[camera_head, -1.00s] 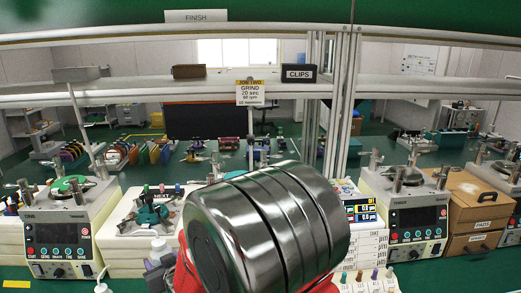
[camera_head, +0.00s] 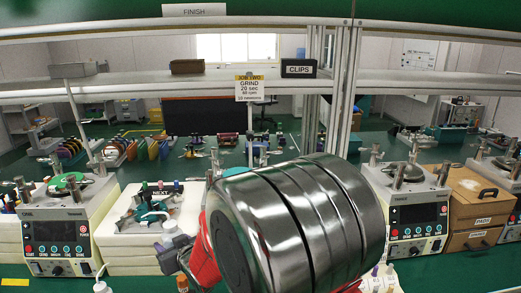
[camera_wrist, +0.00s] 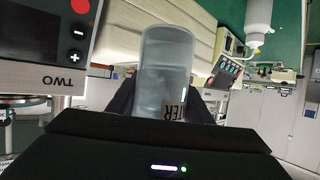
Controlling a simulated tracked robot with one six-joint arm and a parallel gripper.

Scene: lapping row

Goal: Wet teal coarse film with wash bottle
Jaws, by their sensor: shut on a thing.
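My gripper (camera_wrist: 163,100) is shut on a translucent bottle (camera_wrist: 166,65) whose partly seen label ends in "TER". Its dark fingers sit on both sides of the bottle. I cannot tell for sure if this disc is the teal coarse film.
A white squeeze bottle (camera_head: 102,287) stands at the front left edge; a white bottle also shows in the wrist view (camera_wrist: 258,22). A white stand (camera_head: 150,240) is behind my gripper. Another machine (camera_head: 410,210) and wooden drawers (camera_head: 475,205) are right. A shelf rail crosses above.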

